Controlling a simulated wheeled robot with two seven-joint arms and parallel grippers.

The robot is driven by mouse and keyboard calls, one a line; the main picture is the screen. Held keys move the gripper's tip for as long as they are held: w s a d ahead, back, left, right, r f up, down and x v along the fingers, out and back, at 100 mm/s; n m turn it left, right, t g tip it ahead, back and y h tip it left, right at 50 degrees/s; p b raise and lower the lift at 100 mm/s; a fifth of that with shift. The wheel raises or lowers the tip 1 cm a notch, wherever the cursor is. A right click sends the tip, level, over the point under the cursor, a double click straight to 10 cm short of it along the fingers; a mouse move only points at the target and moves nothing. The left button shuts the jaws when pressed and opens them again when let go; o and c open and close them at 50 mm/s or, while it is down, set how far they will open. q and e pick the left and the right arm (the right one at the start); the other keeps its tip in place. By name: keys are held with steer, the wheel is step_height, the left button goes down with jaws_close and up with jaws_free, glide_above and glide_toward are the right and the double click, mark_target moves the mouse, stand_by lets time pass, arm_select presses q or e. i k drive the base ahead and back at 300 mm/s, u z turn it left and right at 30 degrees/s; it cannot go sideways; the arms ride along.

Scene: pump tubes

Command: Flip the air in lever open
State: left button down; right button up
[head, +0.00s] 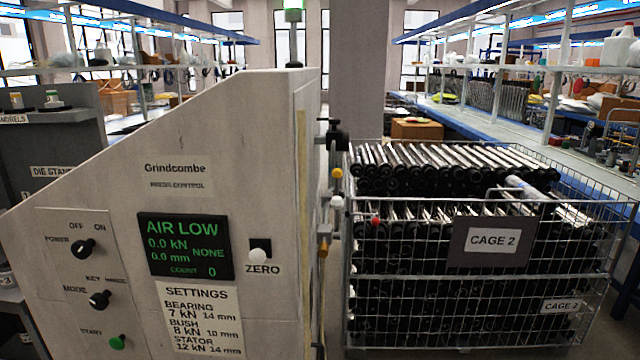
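The grey press cabinet (225,130) stands close in front, labelled Grindcombe. Its display (185,246) reads AIR LOW, 0.0 kN, 0.0 mm, NONE, COUNT 0. Along the cabinet's right edge is a column of small fittings: a black fitting (337,136), a yellow knob (337,173), a white knob (337,203) and a brass-coloured part (323,248). A small red knob (376,220) shows to their right, in front of the cage. No label marks any of these as the air in lever, and I cannot tell its position. Neither of my grippers is in view.
A wire cage (490,281) marked CAGE 2, full of pump tubes, stands right of the cabinet. The front panel has a power switch (84,248), a mode switch (100,299), a green start button (117,342) and a white zero button (258,256). A dark rack (60,145) stands left.

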mark_target(337, 173)
steer(key=u, duration=0.8)
steer(key=i, duration=0.2)
steer(key=z, duration=2.2)
steer(key=i, duration=3.45)
steer(key=u, duration=2.35)
